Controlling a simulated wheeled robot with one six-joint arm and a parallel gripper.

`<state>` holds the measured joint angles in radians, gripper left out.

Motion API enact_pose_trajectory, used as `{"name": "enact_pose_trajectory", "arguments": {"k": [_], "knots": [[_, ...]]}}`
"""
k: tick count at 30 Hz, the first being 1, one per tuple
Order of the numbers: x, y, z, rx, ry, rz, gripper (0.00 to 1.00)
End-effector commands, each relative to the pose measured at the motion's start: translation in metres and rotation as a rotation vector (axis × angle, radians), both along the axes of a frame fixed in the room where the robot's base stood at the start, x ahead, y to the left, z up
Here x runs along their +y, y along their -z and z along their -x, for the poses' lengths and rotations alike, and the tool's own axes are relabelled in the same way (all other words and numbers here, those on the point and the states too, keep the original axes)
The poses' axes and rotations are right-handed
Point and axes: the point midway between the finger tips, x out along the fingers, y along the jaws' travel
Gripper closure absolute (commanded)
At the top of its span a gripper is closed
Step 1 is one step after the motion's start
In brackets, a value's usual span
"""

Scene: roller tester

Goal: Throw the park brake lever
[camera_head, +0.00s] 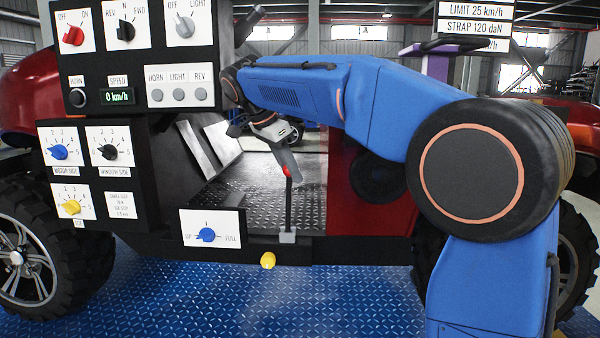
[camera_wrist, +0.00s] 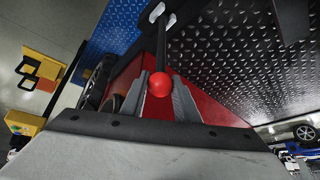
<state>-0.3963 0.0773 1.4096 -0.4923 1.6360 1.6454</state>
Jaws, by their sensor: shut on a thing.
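The park brake lever (camera_head: 288,208) is a thin dark rod with a red ball knob (camera_head: 287,171), rising from a grey bracket (camera_head: 287,236) at the cab's floor edge. It stands nearly upright in the head view. My gripper (camera_head: 285,164) reaches down from above and is shut on the lever at its knob. In the wrist view, the red knob (camera_wrist: 160,84) sits between the two grey fingers, and the lever's rod (camera_wrist: 161,48) runs away to its pale bracket (camera_wrist: 157,13). The exact finger contact is partly hidden in the head view.
Left of the lever are control panels with knobs, including a blue UP/FULL selector (camera_head: 207,235). A yellow knob (camera_head: 268,260) sits below the floor edge. A red panel (camera_head: 345,185) stands to the right. The tread-plate floor (camera_head: 250,205) behind the lever is open.

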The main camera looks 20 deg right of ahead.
Motion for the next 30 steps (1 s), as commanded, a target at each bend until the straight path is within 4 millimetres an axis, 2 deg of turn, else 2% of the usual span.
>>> {"name": "enact_pose_trajectory", "arguments": {"k": [6,18,19,21,30], "knots": [[0.0088,0.0004,-0.0031,0.001,-0.001,-0.001,1.00],[0.0111,0.0005,-0.0040,-0.001,-0.002,-0.003,1.00],[0.0112,0.0005,-0.0041,-0.001,-0.002,-0.003,0.68],[0.0111,0.0005,-0.0040,-0.001,-0.002,-0.003,0.54],[0.0094,-0.0003,-0.0033,-0.001,-0.001,-0.001,0.54]]}}
